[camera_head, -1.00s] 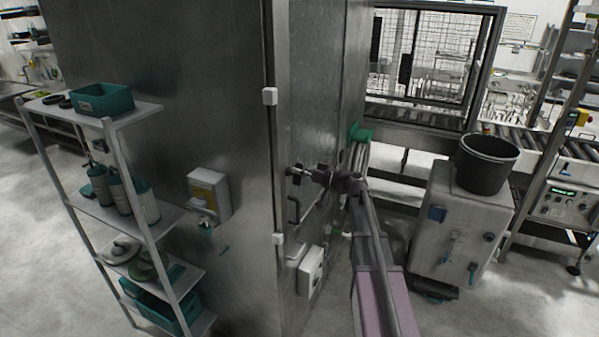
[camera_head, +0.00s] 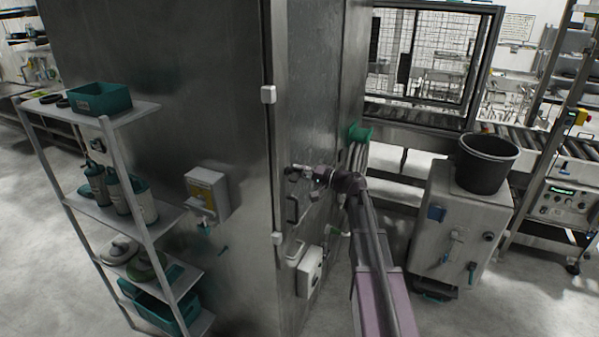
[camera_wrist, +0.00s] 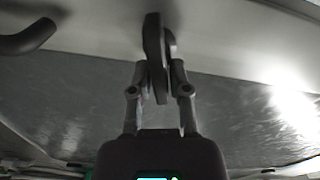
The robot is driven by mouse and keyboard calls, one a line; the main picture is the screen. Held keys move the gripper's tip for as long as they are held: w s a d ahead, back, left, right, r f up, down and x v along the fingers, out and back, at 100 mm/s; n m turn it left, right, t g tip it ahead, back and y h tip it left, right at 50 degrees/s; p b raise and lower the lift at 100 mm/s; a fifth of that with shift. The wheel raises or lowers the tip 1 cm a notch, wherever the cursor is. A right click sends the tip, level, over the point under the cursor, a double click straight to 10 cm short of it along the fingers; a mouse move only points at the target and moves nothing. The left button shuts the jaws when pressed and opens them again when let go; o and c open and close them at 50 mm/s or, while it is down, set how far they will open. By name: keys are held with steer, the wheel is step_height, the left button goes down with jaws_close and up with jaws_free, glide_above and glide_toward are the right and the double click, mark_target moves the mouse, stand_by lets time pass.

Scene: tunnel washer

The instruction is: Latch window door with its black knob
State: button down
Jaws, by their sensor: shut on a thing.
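The window door (camera_head: 308,130) is a tall steel panel on the side of the big steel machine, seen at a steep angle in the head view. My gripper (camera_head: 298,172) is at the door's face, just above a dark bar handle (camera_head: 292,209). In the wrist view my gripper (camera_wrist: 158,85) is shut on the black knob (camera_wrist: 153,45), a dark flattened piece standing between the fingertips. The end of a dark curved handle (camera_wrist: 28,38) shows at the upper left there. Whether the door's edge is flush with its frame cannot be told.
A white box (camera_head: 311,270) sits low on the machine. A grey cabinet with a black bucket (camera_head: 487,162) stands right of my arm. A shelf rack with a teal bin (camera_head: 100,98) stands at left. Floor between rack and machine is clear.

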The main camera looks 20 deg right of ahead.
steer(key=shift+s+a+f+m, duration=0.1)
steer(key=shift+f+m, duration=0.05)
steer(key=shift+m, duration=0.5)
steer(key=shift+s+a+f+m, duration=0.1)
steer(key=shift+m, duration=0.55)
steer(key=c, duration=0.7)
jaws_free()
steer(key=shift+w, duration=0.1)
steer(key=shift+d, duration=0.1)
steer(key=shift+v, duration=6)
